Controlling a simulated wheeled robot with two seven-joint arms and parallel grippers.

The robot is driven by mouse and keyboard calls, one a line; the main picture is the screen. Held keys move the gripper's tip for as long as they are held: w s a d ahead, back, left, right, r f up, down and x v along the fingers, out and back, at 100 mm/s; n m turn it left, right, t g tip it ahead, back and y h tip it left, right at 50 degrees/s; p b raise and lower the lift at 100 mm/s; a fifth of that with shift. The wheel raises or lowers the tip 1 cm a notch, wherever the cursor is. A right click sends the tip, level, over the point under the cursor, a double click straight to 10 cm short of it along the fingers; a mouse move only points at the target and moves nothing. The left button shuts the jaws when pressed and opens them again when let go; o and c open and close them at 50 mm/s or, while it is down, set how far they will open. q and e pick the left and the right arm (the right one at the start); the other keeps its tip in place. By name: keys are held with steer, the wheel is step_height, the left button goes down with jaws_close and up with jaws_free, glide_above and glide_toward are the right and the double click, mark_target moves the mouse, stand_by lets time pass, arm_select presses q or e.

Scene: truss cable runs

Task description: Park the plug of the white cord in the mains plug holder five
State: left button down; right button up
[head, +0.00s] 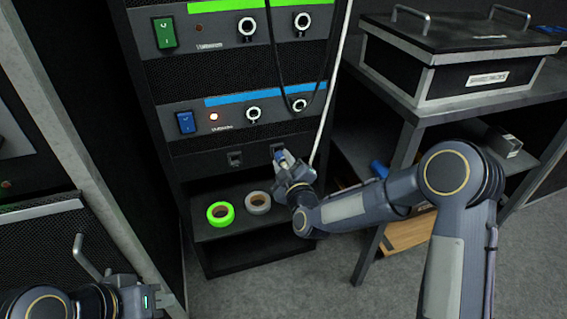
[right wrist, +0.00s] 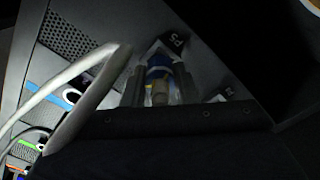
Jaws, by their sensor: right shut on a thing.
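My right gripper (head: 284,160) is at the lower panel of the rack, shut on the plug of the white cord. In the right wrist view the plug (right wrist: 158,92) shows as a blue and tan piece between the two fingers. The white cord (head: 329,100) hangs from above down to the gripper; it loops at the left of the right wrist view (right wrist: 88,103). The holder labelled P5 (right wrist: 176,43) is just beyond the fingertips; whether the plug is inside it I cannot tell. My left gripper (head: 140,300) is at the bottom left, its fingers not clear.
Another holder (head: 235,158) sits left on the same panel. Green tape (head: 220,214) and grey tape (head: 258,202) lie on the shelf below. Black cables (head: 273,60) hang over the rack's front. A table with a lidded case (head: 455,60) stands right.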

steer(key=shift+w+a+b, duration=0.15)
steer(key=shift+w+b, duration=0.2)
steer(key=shift+b, duration=0.05)
stand_by(0.5)
steer(key=shift+b, duration=0.3)
stand_by(0.3)
steer(key=shift+w+a, duration=0.1)
steer(key=shift+w, duration=0.25)
steer(key=o, duration=1.1)
steer(key=shift+b+v, duration=0.8)
steer(key=shift+v, duration=1.75)
